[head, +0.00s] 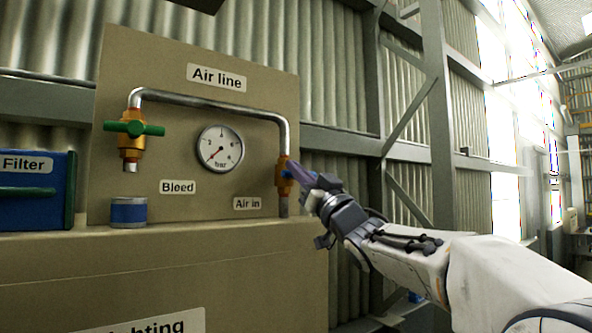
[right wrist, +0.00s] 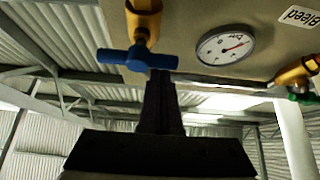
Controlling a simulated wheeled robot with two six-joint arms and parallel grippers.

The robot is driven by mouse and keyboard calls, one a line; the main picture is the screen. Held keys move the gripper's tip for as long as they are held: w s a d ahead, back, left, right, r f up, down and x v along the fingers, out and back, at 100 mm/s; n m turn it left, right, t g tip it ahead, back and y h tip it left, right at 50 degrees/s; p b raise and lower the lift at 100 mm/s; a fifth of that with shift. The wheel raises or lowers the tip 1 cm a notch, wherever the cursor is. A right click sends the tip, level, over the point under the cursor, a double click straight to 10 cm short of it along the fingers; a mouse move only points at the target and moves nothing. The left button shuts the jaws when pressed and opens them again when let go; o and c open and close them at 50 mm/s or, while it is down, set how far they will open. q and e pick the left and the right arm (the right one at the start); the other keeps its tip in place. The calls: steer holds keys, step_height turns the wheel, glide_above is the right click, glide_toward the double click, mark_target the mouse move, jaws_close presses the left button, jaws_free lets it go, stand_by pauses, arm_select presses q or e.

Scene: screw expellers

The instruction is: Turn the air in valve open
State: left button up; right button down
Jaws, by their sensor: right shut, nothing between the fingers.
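The air in valve (head: 281,178) is a brass body on the pipe at the right side of the panel, above the "Air in" label (head: 247,203). Its blue handle (right wrist: 137,58) lies across the brass body in the right wrist view; in the head view my gripper partly hides it. My right gripper (head: 296,172) reaches in from the right, shut and empty. In the right wrist view its fingertips (right wrist: 161,76) are at the handle's right end; whether they touch it I cannot tell. My left gripper is not in view.
The pressure gauge (head: 220,148) has its red needle at the lower left. The bleed valve (head: 131,130) with a green handle is at the panel's left, above a blue cup (head: 128,212). A blue filter box (head: 36,180) stands at far left.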

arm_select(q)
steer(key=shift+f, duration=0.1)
arm_select(e)
steer(key=shift+f+n+g+y, duration=0.15)
steer(key=shift+n+g+y, duration=0.4)
steer(key=shift+n, duration=0.45)
steer(key=shift+f+n+g+y, duration=0.1)
steer(key=shift+n+g+y, duration=0.4)
steer(key=shift+n, duration=0.5)
